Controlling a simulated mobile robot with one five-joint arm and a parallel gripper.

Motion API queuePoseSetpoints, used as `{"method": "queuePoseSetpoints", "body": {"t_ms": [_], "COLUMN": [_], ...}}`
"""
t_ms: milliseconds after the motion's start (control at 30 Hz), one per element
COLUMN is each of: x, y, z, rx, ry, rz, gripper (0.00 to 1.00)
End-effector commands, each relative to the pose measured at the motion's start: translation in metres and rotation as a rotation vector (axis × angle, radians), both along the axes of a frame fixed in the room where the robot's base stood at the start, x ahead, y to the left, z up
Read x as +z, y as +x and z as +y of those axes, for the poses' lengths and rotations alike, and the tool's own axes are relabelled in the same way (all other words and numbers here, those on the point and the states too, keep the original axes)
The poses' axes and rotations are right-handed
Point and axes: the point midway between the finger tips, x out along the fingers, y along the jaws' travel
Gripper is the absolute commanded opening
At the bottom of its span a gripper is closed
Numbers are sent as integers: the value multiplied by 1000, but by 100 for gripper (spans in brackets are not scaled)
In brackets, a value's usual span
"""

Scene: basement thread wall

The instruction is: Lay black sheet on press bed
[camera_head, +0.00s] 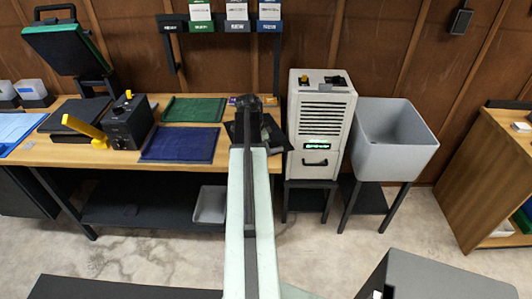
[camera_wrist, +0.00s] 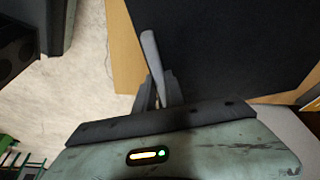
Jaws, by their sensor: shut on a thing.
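The black sheet (camera_head: 274,134) lies at the right end of the wooden bench, partly hidden behind my arm in the head view. It fills much of the upper right of the wrist view (camera_wrist: 225,45). My gripper (camera_head: 248,103) is at the sheet; in the wrist view my gripper (camera_wrist: 157,92) is shut on its near left edge. The exact grip is dark and hard to make out. The press stands at the far left of the bench, with its lid (camera_head: 65,48) raised. Its dark press bed (camera_head: 75,114) looks bare.
A green sheet (camera_head: 195,109) and a blue sheet (camera_head: 180,144) lie between sheet and press. A black control box (camera_head: 128,122) and a yellow handle (camera_head: 85,130) stand beside the bed. A white machine (camera_head: 320,125) and grey bin (camera_head: 393,145) stand right of the bench.

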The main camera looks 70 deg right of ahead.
Motion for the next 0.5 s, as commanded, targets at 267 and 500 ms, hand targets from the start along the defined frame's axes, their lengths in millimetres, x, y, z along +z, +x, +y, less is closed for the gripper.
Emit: {"method": "queuePoseSetpoints", "body": {"t_ms": [267, 500], "x": [-2, -2], "y": [-2, -2], "z": [-1, -1], "rx": [-3, -4], "ry": [0, 0], "rz": [0, 0], "gripper": [30, 36]}}
